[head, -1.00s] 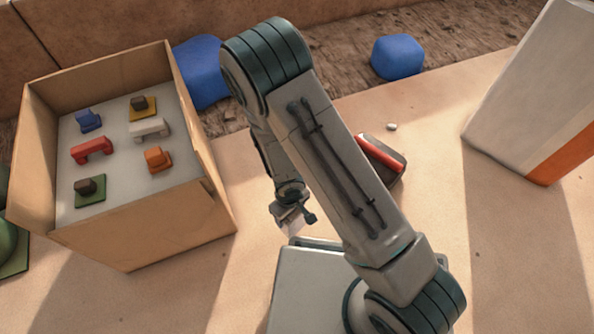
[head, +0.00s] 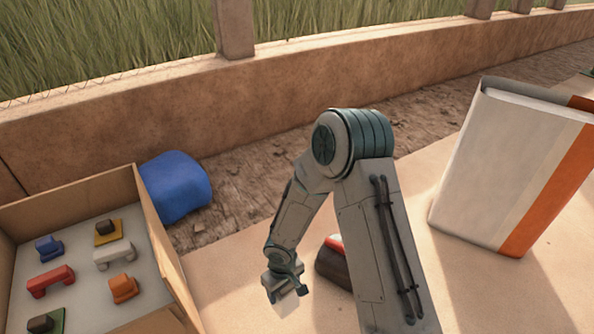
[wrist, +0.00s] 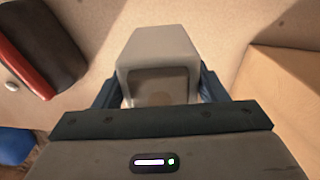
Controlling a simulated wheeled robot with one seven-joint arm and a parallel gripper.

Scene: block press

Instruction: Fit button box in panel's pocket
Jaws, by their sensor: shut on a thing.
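My gripper (wrist: 158,88) is shut on a pale grey block, which I take as the button box (wrist: 158,47). In the wrist view it sits between the two dark blue fingers, and its near face has a darker brownish square. Inside that box lies a pale panel (head: 75,280) bearing several coloured pieces. I cannot make out an empty pocket in it, nor tell whether this is the task's panel.
A dark object with a red top (head: 333,262) lies behind my arm; it also shows in the wrist view (wrist: 40,50). A tall white and orange case (head: 490,170) stands at right. A blue lump (head: 175,190) is behind the cardboard box. A low wall (head: 120,115) runs behind.

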